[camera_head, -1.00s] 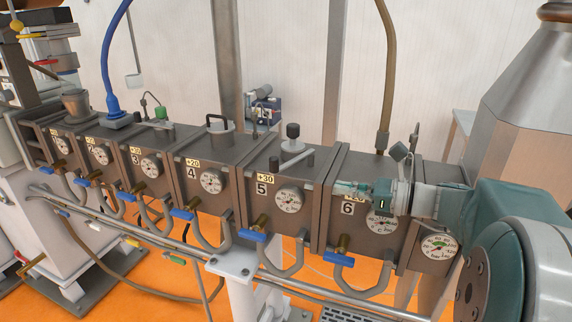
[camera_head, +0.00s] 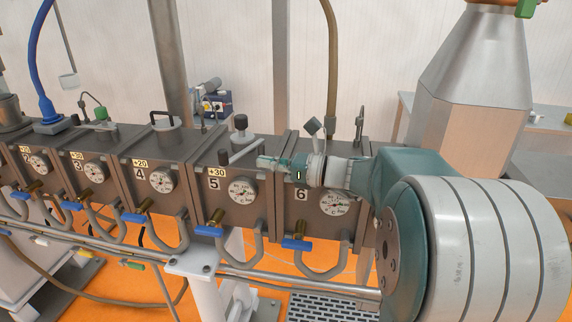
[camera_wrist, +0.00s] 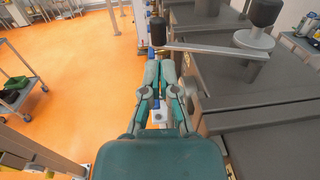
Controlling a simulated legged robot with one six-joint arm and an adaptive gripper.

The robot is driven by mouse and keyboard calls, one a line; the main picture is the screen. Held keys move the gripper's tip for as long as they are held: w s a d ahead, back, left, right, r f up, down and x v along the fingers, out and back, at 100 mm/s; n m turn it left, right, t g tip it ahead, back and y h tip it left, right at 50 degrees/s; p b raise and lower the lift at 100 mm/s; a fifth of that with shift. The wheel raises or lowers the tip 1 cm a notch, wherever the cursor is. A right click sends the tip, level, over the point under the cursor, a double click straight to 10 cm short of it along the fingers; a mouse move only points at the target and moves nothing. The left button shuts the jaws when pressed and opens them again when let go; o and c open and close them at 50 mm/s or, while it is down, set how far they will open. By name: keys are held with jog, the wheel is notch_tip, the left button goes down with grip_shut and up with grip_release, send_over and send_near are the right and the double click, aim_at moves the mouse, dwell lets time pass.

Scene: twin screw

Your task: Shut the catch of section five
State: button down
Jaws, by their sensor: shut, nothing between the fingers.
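Section five (camera_head: 210,205) is a grey block marked 5 and +30, with a dial and a blue-handled valve on its front. Its catch (camera_head: 243,151) is on top: a grey bar on a pivot with a tall black knob, and a small black knob at the bar's left end. In the wrist view the catch bar (camera_wrist: 210,49) runs left from its pivot past the block's edge. My gripper (camera_head: 262,162) is shut and empty, in front of the border of sections five and six. In the wrist view its fingertips (camera_wrist: 160,66) point towards the bar's black end knob, apparently short of it.
Section six (camera_head: 290,215) is just behind my gripper in the head view. Section four (camera_head: 150,200) stands to the left. A brown hose (camera_head: 331,60) rises behind section six. Pipes and blue valve handles run along the front. Orange floor is open at left in the wrist view.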

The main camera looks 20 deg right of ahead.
aim_at(227, 156)
jog(key=x, duration=0.6)
jog(key=shift+a, duration=0.3)
jog(key=shift+w, duration=0.15)
jog(key=shift+a, duration=0.1)
